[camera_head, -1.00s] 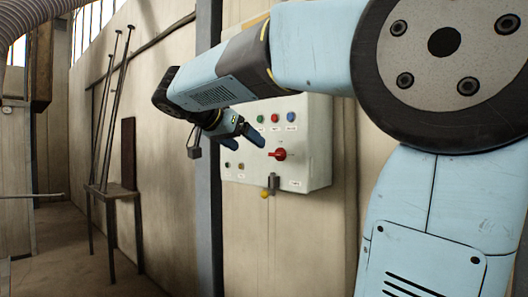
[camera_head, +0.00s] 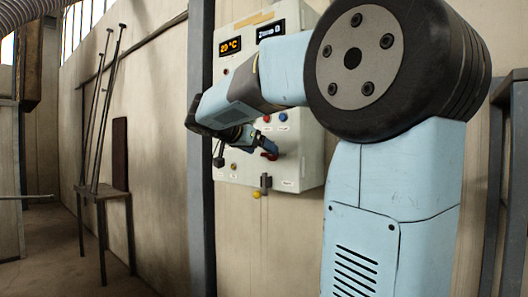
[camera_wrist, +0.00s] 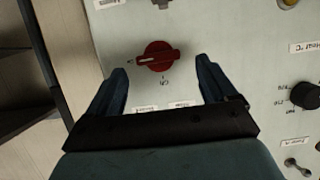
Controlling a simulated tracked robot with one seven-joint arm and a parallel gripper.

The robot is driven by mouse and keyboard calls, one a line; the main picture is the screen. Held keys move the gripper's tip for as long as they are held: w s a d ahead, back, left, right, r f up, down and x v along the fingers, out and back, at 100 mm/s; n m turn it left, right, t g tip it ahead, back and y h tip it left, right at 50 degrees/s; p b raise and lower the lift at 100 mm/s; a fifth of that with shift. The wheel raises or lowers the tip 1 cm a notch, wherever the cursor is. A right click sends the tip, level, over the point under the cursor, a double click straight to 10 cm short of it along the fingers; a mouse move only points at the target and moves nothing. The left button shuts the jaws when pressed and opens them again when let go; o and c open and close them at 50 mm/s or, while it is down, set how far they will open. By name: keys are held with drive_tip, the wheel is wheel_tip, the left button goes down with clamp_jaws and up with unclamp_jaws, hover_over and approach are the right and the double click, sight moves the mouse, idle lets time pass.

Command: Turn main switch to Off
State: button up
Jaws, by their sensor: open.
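The main switch is a red rotary knob (camera_wrist: 157,56) on a pale control panel (camera_head: 308,160). In the wrist view its white pointer mark points left, and small lettering sits around it. In the head view the red knob (camera_head: 270,155) is partly hidden by my gripper (camera_head: 265,146). In the wrist view my gripper (camera_wrist: 162,75) is open, with one blue finger on each side below the knob. The knob lies centred in line with the gap, just past the fingertips. I see no contact with it.
The panel also bears a black knob (camera_wrist: 305,95), a small toggle (camera_wrist: 296,167) and lit displays (camera_head: 230,46). A padlock-like fitting (camera_head: 265,182) hangs at its lower edge. A grey post (camera_head: 201,150) stands left of it. A small table with rods (camera_head: 103,194) is further left.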

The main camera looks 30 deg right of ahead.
sight(264, 154)
drive_tip(key=shift+x, duration=1.1)
drive_tip(key=shift+c, duration=0.3)
drive_tip(key=shift+r, duration=0.1)
drive_tip(key=c, duration=0.9)
drive_tip(key=shift+d, duration=0.2)
drive_tip(key=shift+c, duration=0.5)
drive_tip(key=n+g+h, duration=0.1)
drive_tip(key=n, duration=0.2)
drive_tip(key=w+n+g+h, duration=0.1)
drive_tip(key=n+g, duration=0.1)
drive_tip(key=n, duration=0.1)
drive_tip(key=a+f+n+g+h, duration=0.1)
drive_tip(key=n, duration=0.2)
drive_tip(key=shift+w+a+f+n+g+h, duration=0.1)
drive_tip(key=shift+w+n+g+h, duration=0.2)
drive_tip(key=shift+n+h, duration=0.1)
drive_tip(key=shift+f+n+g+h, duration=0.2)
drive_tip(key=shift+n+h, duration=0.2)
drive_tip(key=shift+n, duration=0.55)
drive_tip(key=shift+f+n+g+h, duration=0.15)
drive_tip(key=shift+n+h, duration=0.25)
drive_tip(key=shift+n, duration=0.55)
